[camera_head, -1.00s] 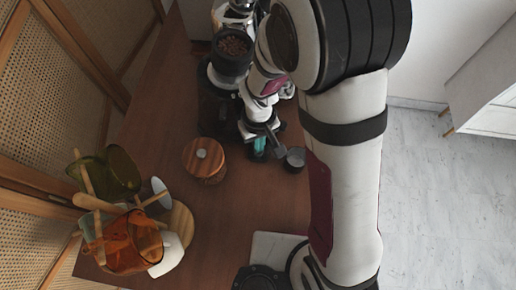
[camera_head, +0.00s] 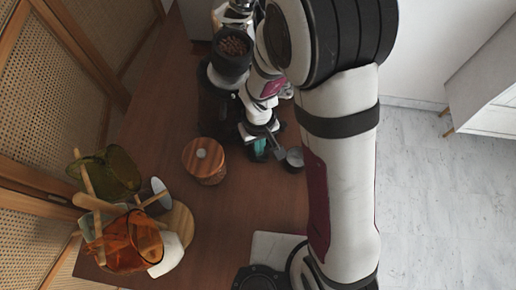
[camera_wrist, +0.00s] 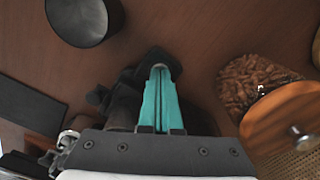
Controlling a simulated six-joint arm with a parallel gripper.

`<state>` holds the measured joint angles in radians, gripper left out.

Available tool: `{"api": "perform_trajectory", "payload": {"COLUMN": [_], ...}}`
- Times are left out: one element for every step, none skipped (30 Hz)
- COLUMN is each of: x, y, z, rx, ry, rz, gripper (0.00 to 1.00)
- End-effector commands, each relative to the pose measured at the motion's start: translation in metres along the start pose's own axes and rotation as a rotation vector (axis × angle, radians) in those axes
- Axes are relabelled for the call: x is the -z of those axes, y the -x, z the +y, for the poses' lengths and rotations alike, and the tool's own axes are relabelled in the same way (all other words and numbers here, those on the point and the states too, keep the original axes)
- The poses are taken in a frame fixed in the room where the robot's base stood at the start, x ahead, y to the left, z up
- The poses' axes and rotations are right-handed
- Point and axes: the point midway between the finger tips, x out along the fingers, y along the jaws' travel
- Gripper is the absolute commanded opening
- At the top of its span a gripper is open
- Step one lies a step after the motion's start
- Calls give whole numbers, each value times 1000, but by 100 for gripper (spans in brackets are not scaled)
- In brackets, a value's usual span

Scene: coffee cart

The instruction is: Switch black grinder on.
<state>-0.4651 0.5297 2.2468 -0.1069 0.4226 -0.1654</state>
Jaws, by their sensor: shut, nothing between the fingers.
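The black grinder (camera_head: 213,84) stands at the back of the wooden counter in the head view, its round hopper (camera_head: 232,50) filled with coffee beans. My arm covers its right side. My gripper (camera_head: 259,150) is low at the front of the grinder, with teal fingers pointing down. In the wrist view the gripper (camera_wrist: 161,72) is shut and empty, its fingers together. Dark parts, seemingly of the grinder (camera_wrist: 127,95), lie close behind and beside the fingers. I cannot tell whether they touch. The grinder's switch cannot be made out.
A wooden-lidded jar (camera_head: 206,162) stands left of my gripper; its lid (camera_wrist: 285,112) shows in the wrist view. A small dark cup (camera_head: 295,157) stands close on the right. Amber and green glassware (camera_head: 130,245) is at the front left. The counter between is clear.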

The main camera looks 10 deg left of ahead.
Motion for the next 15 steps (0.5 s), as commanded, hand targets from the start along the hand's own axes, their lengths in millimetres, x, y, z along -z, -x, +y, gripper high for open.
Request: {"api": "perform_trajectory", "payload": {"x": [0, 0, 0, 0, 0, 1, 1, 1, 1, 1, 1, 1, 1, 0, 0], "y": [0, 0, 0, 1, 2, 4, 7, 9, 12, 15, 17, 20, 23, 24, 26], "z": [0, 0, 0, 0, 0, 0, 0, 0, 0, 0, 0, 0, 0, 0, 0], "rx": [0, 0, 0, 0, 0, 0, 0, 0, 0, 0, 0, -1, 0, 0, 0], "ry": [0, 0, 0, 0, 0, 0, 0, 0, 0, 0, 0, 0, 0, 0, 0], "rz": [-1, -1, 0, 0, 1, 2, 2, 2, 2, 3, 2, 3, 2, 2, 1], "gripper": [0, 0, 0, 0, 0, 0, 0, 0, 0, 0, 0, 0, 0, 0, 0]}}
